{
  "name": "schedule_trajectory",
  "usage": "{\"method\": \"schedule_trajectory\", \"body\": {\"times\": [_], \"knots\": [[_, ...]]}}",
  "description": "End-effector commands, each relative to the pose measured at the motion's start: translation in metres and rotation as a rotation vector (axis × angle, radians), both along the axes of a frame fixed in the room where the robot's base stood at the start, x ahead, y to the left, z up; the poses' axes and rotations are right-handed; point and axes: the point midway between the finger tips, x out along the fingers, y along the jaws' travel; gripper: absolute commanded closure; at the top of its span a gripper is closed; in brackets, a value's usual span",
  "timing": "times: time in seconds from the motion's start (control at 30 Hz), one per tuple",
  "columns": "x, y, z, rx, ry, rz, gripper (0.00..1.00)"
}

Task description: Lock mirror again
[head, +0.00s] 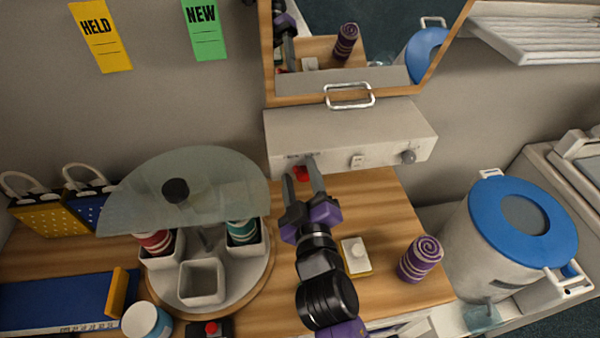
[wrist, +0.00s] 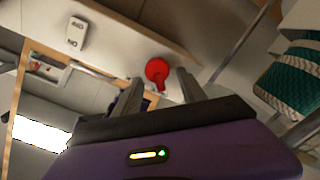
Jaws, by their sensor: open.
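The mirror (head: 385,30) has a wooden frame and a metal handle (head: 349,95) at its lower edge, just above a grey wall box (head: 350,125). A red knob (head: 301,173) shows at the lower left of the box front, partly hidden by my fingers. My gripper (head: 303,178) is open, with one finger on either side of the red knob in the head view. In the wrist view the round red knob (wrist: 157,70) has a short red tab and lies just beyond and between the fingertips (wrist: 160,88). I cannot tell whether they touch it.
A white switch (head: 357,161) and grey knob (head: 407,157) are on the box front. A glass-covered carousel (head: 245,285) with cups stands left of my arm. A purple roll (head: 419,259) and small white-topped block (head: 355,255) are right. A blue-lidded bin (head: 470,250) stands further right.

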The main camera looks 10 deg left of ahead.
Motion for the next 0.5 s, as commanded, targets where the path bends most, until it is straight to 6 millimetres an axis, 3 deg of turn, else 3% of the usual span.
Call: {"method": "schedule_trajectory", "body": {"times": [0.27,0.5], "knots": [[0.0013,0.0004,-0.0004,0.001,0.0,0.0,0.53],[0.0011,0.0004,-0.0003,0.001,0.0,0.0,1.0]]}}
